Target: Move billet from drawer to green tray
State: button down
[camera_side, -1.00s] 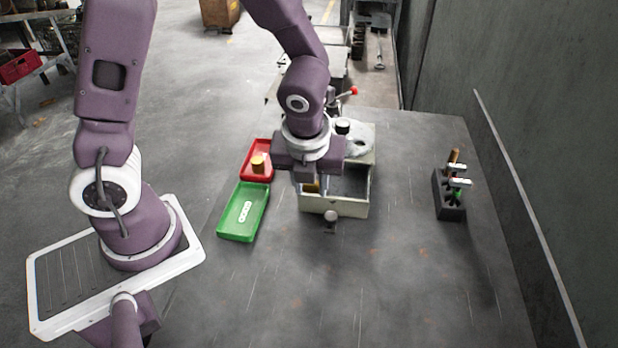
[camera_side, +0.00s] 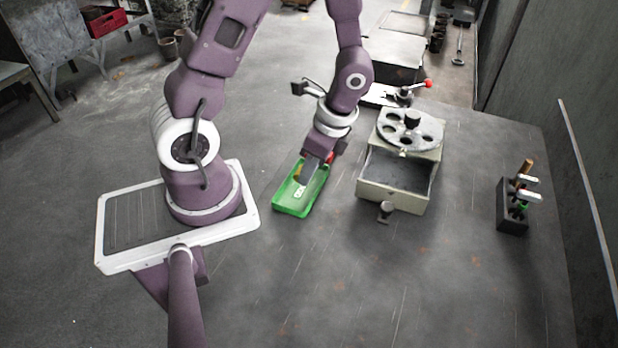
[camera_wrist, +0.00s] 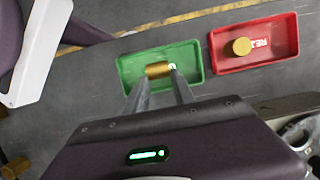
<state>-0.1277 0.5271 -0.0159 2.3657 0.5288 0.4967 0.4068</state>
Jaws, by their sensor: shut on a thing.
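My gripper (camera_side: 303,176) is over the green tray (camera_side: 296,207), with its fingers pointing down. In the wrist view, the gripper (camera_wrist: 160,72) is shut on a short brass billet (camera_wrist: 158,69) that lies sideways between the fingertips. The billet is over the inside of the green tray (camera_wrist: 125,70); whether it touches the tray floor I cannot tell. In the side view, the billet (camera_side: 300,170) shows as a small gold patch beside the fingers.
A red tray (camera_wrist: 285,62) next to the green one holds another brass billet (camera_wrist: 242,46). A disc with round holes (camera_side: 410,128) sits on the drawer unit. A black rack (camera_side: 512,220) with upright tools stands at the right. The front table is clear.

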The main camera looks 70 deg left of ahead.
jog(key=shift+f, duration=1.45)
jog(key=shift+f, duration=0.15)
jog(key=c, duration=1.1)
grip_release()
jog(key=shift+o, duration=0.2)
jog(key=v, duration=1.2)
jog(key=s+d+r+n+t+h, duration=0.1)
jog(key=s+d+r+n+t, duration=0.2)
jog(key=r, duration=0.4)
jog(key=s+d+r+n+t+h, duration=0.1)
jog(key=s+d+r+n+t, duration=0.2)
jog(key=s+r+n+t, duration=0.2)
jog(key=shift+s+r+n, duration=0.45)
jog(key=shift+r+n, duration=0.05)
jog(key=shift+r, duration=0.45)
jog(key=shift+d, duration=0.1)
